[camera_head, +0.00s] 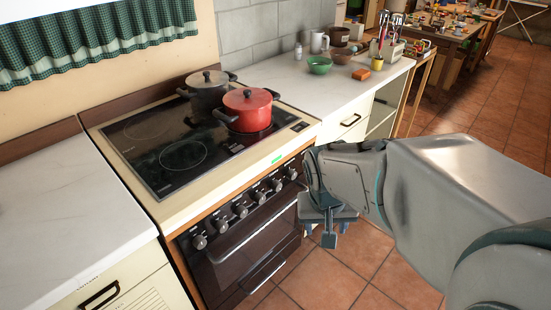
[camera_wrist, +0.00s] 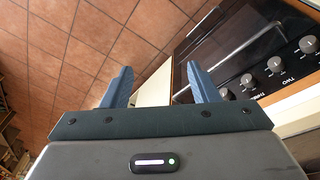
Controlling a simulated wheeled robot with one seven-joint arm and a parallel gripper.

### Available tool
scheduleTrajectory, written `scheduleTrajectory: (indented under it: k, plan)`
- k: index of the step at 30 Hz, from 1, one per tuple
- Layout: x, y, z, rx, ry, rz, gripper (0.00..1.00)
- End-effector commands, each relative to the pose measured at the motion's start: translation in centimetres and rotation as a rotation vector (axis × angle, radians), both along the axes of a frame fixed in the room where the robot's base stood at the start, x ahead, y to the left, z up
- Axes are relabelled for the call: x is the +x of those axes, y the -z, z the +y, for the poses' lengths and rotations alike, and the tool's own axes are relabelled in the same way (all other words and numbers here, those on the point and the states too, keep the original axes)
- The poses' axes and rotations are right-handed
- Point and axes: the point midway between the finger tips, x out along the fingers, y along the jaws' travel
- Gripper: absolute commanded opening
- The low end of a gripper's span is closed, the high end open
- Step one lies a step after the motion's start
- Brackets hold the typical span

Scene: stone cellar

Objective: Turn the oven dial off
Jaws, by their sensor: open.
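The oven (camera_head: 245,245) stands in the counter run, with a row of several round dials (camera_head: 241,210) along its front panel below the hob. In the wrist view some dials (camera_wrist: 275,64) show at the right, with printed labels including TWO and THREE. I cannot tell which dial is on. My gripper (camera_head: 328,222) is in front of the oven's right end, near the right-most dials. Its two blue fingers are spread and empty in the wrist view (camera_wrist: 160,78). No dial lies between the fingers. The cabinet edge beyond shows between them.
A red pot (camera_head: 247,111) and a grey pot (camera_head: 207,92) stand on the black hob. The right counter (camera_head: 315,85) holds a green bowl (camera_head: 319,65), mugs and a utensil holder. The left counter (camera_head: 65,220) is bare. Tiled floor (camera_head: 345,275) lies clear before the oven.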

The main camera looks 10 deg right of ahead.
Motion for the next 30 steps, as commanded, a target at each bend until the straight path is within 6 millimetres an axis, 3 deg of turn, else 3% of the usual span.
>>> scheduleTrajectory:
  k: [1,6,14,18,24,30]
  plan:
    - [0.8,2.3,-0.9,-0.011,0.048,0.028,0.54]
    - [2.9,8.0,-3.2,-0.016,0.186,0.071,0.54]
    - [5.0,17.6,-4.6,0.092,0.373,0.111,0.54]
    - [5.7,22.5,-4.1,0.208,0.484,0.122,0.54]
    - [6.9,28.3,-2.1,0.433,0.662,0.127,0.54]
    - [9.1,31.6,0.6,0.726,0.868,0.121,0.54]
